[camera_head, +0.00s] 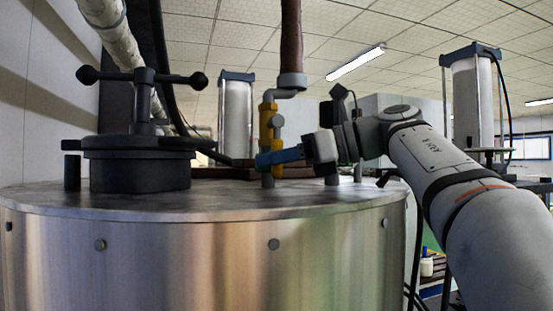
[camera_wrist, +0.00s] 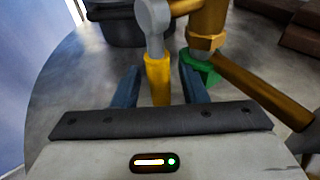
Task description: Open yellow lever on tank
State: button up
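The yellow lever (camera_wrist: 157,78) hangs from a grey pivot on the brass-yellow valve (camera_wrist: 207,25), which stands on top of the steel tank (camera_head: 190,260). In the head view the lever (camera_head: 278,152) shows as a narrow upright yellow piece beside the valve body. My gripper (camera_head: 268,158) reaches in from the right, its blue fingers level with the lower part of the lever. In the wrist view my gripper (camera_wrist: 158,82) is open, with one blue finger on each side of the lever. A gap shows on both sides. The lever's lower end is partly hidden by the gripper body.
A dark hatch (camera_head: 138,160) with a cross handle stands on the tank lid at left. A brown pipe (camera_head: 291,45) drops to the valve from above. In the wrist view a brownish bar (camera_wrist: 262,88) slopes down right from a green fitting (camera_wrist: 202,68), close to the right finger.

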jog(key=shift+d, duration=0.1)
jog(key=b+v, duration=0.1)
jog(key=v, duration=0.6)
jog(key=shift+s+d, duration=0.1)
jog(key=shift+d, duration=0.25)
jog(key=shift+a, duration=0.1)
